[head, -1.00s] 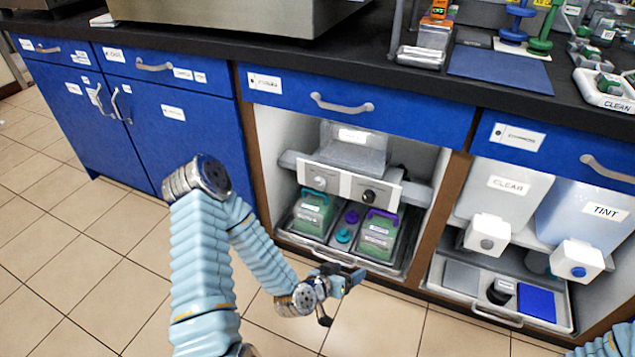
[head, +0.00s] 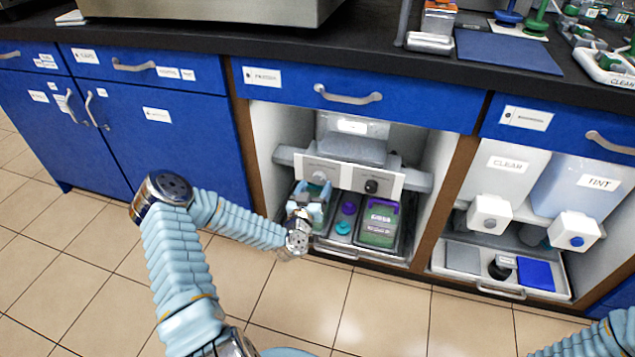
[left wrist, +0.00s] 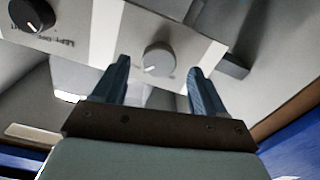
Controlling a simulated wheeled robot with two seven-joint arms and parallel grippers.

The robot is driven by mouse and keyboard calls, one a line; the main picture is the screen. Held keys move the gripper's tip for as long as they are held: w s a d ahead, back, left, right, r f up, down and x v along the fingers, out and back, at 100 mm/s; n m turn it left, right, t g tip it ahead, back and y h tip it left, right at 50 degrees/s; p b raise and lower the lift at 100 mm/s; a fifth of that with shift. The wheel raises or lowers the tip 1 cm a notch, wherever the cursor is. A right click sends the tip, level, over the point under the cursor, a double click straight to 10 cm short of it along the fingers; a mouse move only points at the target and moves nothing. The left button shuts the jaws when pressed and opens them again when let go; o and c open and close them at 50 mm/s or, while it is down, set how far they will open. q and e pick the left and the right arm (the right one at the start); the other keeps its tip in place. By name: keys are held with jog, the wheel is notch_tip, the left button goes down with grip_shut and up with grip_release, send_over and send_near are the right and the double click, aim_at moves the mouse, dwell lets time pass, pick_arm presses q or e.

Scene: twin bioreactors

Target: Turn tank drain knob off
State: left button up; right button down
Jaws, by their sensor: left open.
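A white panel (head: 345,177) in the open cabinet bay, under a clear tank (head: 351,141), carries a grey knob (head: 320,177) at left and a black knob (head: 371,186) at right. In the left wrist view the grey knob (left wrist: 159,58) shows just beyond and between my fingers, its white mark visible; the black knob (left wrist: 30,14) is at upper left. The panel's small lettering is hard to read. My left gripper (head: 318,192) is open and empty, just below and in front of the grey knob; it also shows in the left wrist view (left wrist: 160,66). My right gripper is out of view.
A tray below holds a purple-handled green container (head: 378,226), another container mostly hidden by my gripper, and small purple (head: 348,208) and teal (head: 343,227) pieces. The bay at right holds CLEAR and TINT tanks (head: 588,190). The floor in front is open.

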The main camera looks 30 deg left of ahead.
aim_at(319, 178)
pick_arm(q)
jog(key=shift+x, duration=1.5)
jog(key=shift+d, duration=0.1)
jog(key=c, duration=1.1)
